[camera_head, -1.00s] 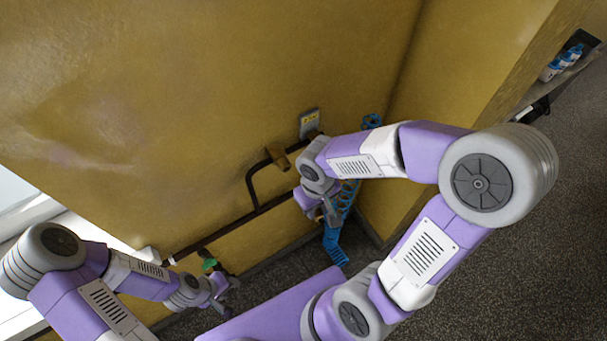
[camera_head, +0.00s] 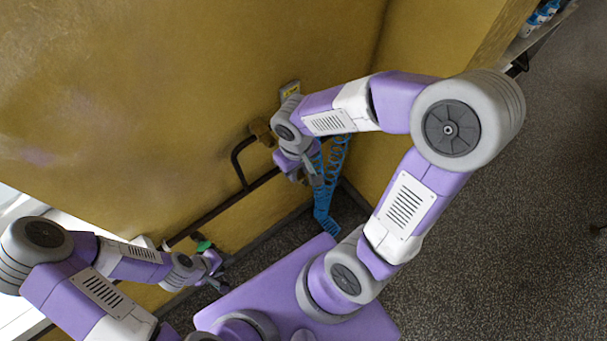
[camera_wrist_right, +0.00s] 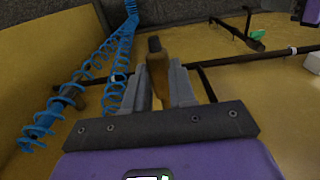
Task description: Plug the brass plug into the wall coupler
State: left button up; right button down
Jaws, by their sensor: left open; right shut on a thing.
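The brass plug (camera_wrist_right: 158,75), a golden-brown body with a dark end, is between the two fingers of my right gripper (camera_wrist_right: 160,90) in the right wrist view. My right gripper is shut on it. In the head view, my right gripper (camera_head: 310,174) is near the wall, below and to the right of the brass wall coupler (camera_head: 261,131); the plug is hard to make out there. The coupler sits at the upper end of a bent dark pipe and appears apart from the gripper. My left gripper (camera_head: 219,274) is open and empty at lower left.
A blue coiled hose (camera_head: 323,208) hangs beside my right gripper, and it also shows in the wrist view (camera_wrist_right: 118,45). A dark pipe (camera_head: 222,207) runs along the yellow wall. A green-handled valve (camera_head: 203,246) is near my left gripper. Speckled floor (camera_head: 480,250) is open at right.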

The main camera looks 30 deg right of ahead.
jog(key=shift+w+a, duration=0.1)
jog(key=shift+w, duration=1.05)
jog(key=shift+w+a, duration=0.15)
jog(key=shift+w, duration=2.15)
dwell(0.8)
jog(key=shift+s, duration=0.3)
jog(key=shift+s, duration=1.55)
jog(key=shift+w+b, duration=0.3)
jog(key=shift+w, duration=0.7)
dwell(0.9)
